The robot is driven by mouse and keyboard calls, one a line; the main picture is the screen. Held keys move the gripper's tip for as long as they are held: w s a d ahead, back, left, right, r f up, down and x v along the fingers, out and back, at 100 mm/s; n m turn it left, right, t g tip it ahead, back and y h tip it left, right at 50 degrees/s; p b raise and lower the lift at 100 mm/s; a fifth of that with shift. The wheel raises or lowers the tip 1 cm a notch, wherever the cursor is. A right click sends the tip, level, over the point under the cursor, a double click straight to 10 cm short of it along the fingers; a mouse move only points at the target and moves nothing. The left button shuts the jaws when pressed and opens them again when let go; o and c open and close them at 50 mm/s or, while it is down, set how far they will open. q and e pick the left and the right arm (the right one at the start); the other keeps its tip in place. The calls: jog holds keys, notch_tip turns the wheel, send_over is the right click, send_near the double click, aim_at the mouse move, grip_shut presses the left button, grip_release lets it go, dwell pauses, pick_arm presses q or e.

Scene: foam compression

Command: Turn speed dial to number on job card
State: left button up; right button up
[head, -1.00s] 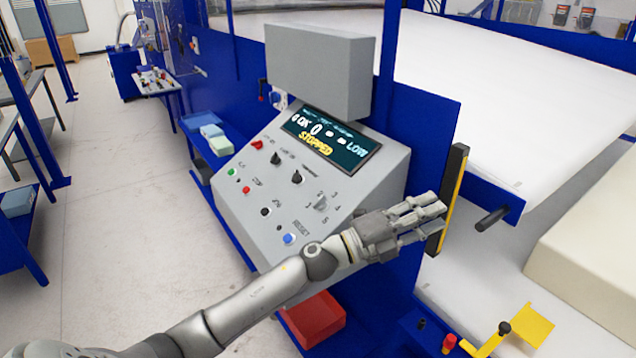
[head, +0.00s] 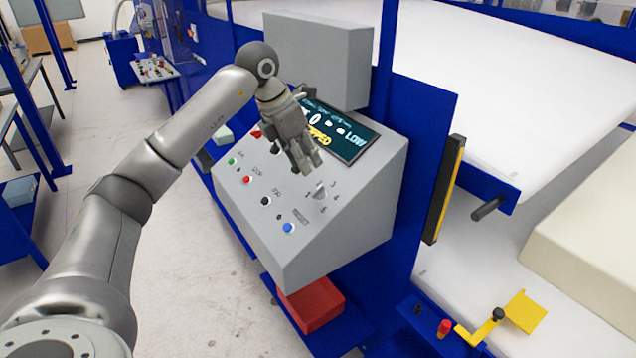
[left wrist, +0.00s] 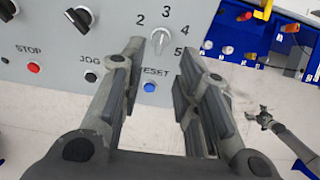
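The speed dial (head: 320,190) is a small grey knob on the sloped grey control panel (head: 330,235), with numbers around it. In the left wrist view the dial (left wrist: 160,38) has 2, 3, 4 and 5 readable; I cannot tell surely where it points. My left gripper (head: 308,163) is open and empty above the panel, up and left of the dial in the head view. In the left wrist view the dial shows between the fingertips, apart from them. A small grey gripper, apparently my right one (left wrist: 263,116), shows at the right there. I see no job card.
The panel's display (head: 338,132) is partly covered by my left gripper; "LOW" is readable. A blue reset button (head: 288,228), a black jog button (head: 266,201) and a red stop button (head: 246,180) are near the dial. A red bin (head: 312,305) stands below. A yellow-faced bar (head: 447,190) rises right of the panel.

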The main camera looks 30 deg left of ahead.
aim_at(319, 187)
pick_arm(q)
jog(key=p+x, duration=0.3)
jog(key=x, duration=0.5)
jog(key=shift+w+d+f, duration=0.15)
jog(key=shift+w+f, duration=0.25)
jog(key=shift+f, duration=0.35)
grip_shut()
